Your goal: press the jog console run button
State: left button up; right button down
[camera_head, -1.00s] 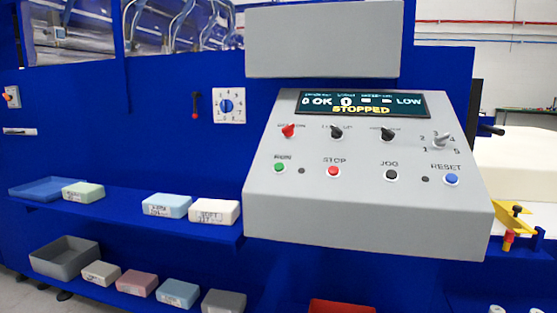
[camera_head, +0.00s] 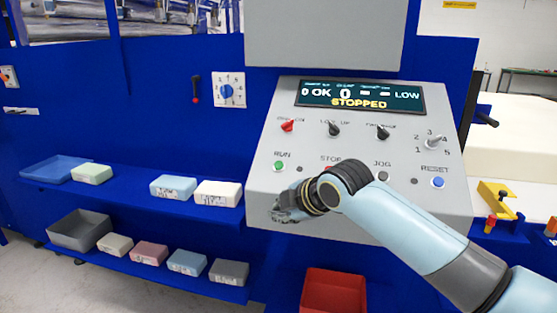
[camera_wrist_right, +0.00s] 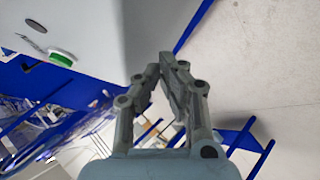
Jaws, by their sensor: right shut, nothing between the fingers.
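The jog console (camera_head: 345,120) is a grey sloped panel on the blue machine, its display reading STOPPED. The green RUN button (camera_head: 279,166) is at the panel's left, below the red selector switch. In the right wrist view the green button (camera_wrist_right: 61,58) shows at upper left. My right gripper (camera_head: 280,213) is shut and empty, in front of the panel's lower left, below the RUN button in the head view. In the wrist view my right gripper (camera_wrist_right: 167,58) is apart from the button. My left gripper is not in view.
The blue RESET button (camera_head: 438,182) and dark JOG button (camera_head: 383,176) sit to the right. Shelves at left hold several foam blocks, including a white one (camera_head: 218,193), and a grey bin (camera_head: 79,230). A red bin (camera_head: 333,292) is below the console.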

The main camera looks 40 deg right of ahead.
jog(key=w+r+n+t+p, duration=0.2)
jog(key=w+r+p, duration=0.1)
jog(key=r, duration=1.4)
jog(key=shift+a+p, duration=0.4)
jog(key=shift+w, duration=0.1)
jog(key=b, duration=0.7)
send_over(279, 165)
jog(key=s+a, duration=0.3)
jog(key=f, duration=0.5)
jog(key=shift+w+a+f, duration=0.2)
jog(key=shift+w+f, duration=0.05)
jog(key=shift+f, duration=0.1)
jog(key=shift+w+d+f+b, duration=0.25)
jog(key=shift+f+b, duration=0.05)
jog(key=shift+f, duration=0.15)
jog(key=shift+w+d+f+b, duration=0.25)
jog(key=shift+f+b, duration=0.05)
jog(key=shift+f, duration=0.1)
jog(key=shift+w+d+f, duration=0.1)
jog(key=shift+d+f, duration=0.05)
jog(key=shift+f, duration=0.2)
